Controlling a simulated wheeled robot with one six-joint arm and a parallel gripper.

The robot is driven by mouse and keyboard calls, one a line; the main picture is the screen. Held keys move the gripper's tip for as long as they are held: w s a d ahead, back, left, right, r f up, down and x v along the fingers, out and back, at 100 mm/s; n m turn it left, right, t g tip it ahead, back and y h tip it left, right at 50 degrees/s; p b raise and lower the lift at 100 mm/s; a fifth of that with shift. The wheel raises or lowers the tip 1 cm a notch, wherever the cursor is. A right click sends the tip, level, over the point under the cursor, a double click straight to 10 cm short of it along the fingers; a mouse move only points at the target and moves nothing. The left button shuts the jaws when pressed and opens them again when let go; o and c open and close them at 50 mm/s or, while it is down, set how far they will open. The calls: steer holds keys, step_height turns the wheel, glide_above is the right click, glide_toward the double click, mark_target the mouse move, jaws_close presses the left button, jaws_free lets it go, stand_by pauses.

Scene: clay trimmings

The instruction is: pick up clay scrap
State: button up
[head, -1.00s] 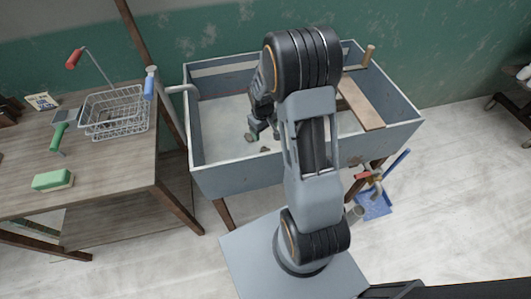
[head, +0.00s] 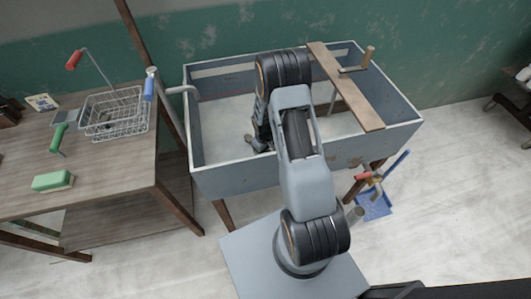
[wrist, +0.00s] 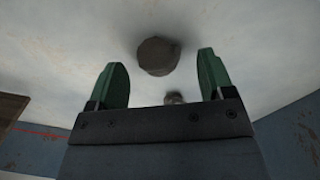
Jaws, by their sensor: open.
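In the wrist view a round grey-brown clay scrap (wrist: 158,56) lies on the pale floor of the sink. My gripper (wrist: 161,62) is open, its two green fingers on either side of that scrap in the picture, with nothing held. Whether the scrap is level with the fingertips or beyond them I cannot tell. A second, smaller scrap (wrist: 174,97) shows near the gripper's front edge, partly hidden. In the head view my gripper is low inside the grey sink (head: 196,130), mostly hidden by my arm. A brownish scrap (head: 251,142) shows beside it.
A wooden board (head: 345,85) lies across the sink's right side. On the left table (head: 110,180) stand a wire basket (head: 118,112), a green-handled tool (head: 58,138) and a green block (head: 53,180). A blue dustpan (head: 375,205) is on the floor to the right.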

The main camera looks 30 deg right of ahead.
steer(key=shift+f, duration=1)
steer(key=shift+c, duration=0.2)
steer(key=c, duration=1)
steer(key=shift+r, duration=0.1)
